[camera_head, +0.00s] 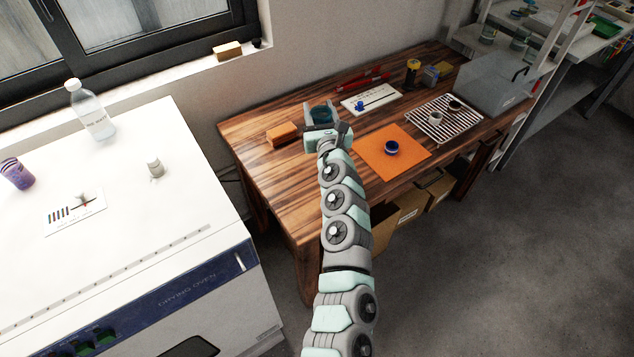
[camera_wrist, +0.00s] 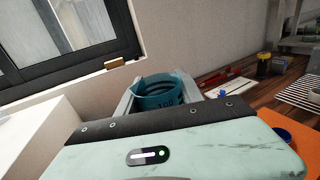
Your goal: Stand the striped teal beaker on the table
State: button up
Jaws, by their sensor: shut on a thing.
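The striped teal beaker (camera_head: 321,113) is at the end of my arm, over the back left part of the wooden table (camera_head: 262,171). My gripper (camera_head: 322,125) is shut on it. In the wrist view the beaker (camera_wrist: 160,92) sits between the two fingers, with its open rim up and dark marks on its side. It looks about upright. My gripper (camera_wrist: 160,100) hides its lower part, so I cannot tell whether its base touches the table.
An orange block (camera_head: 283,133) lies left of my gripper. The white drying oven (camera_head: 130,220) stands at left.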

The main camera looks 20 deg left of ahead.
jog(key=shift+w+a+f, duration=0.1)
jog(key=shift+a+f, duration=0.05)
jog(key=shift+a, duration=0.3)
notch_tip(320, 180, down, 16)
jog(key=b, duration=0.9)
notch_tip(320, 180, down, 4)
jog(key=b, duration=0.2)
jog(key=shift+r+b, duration=0.25)
jog(key=shift+b, duration=0.05)
jog(key=shift+a+f, duration=0.1)
jog(key=shift+f, duration=0.2)
jog(key=o, duration=1.3)
jog(key=shift+r, duration=0.1)
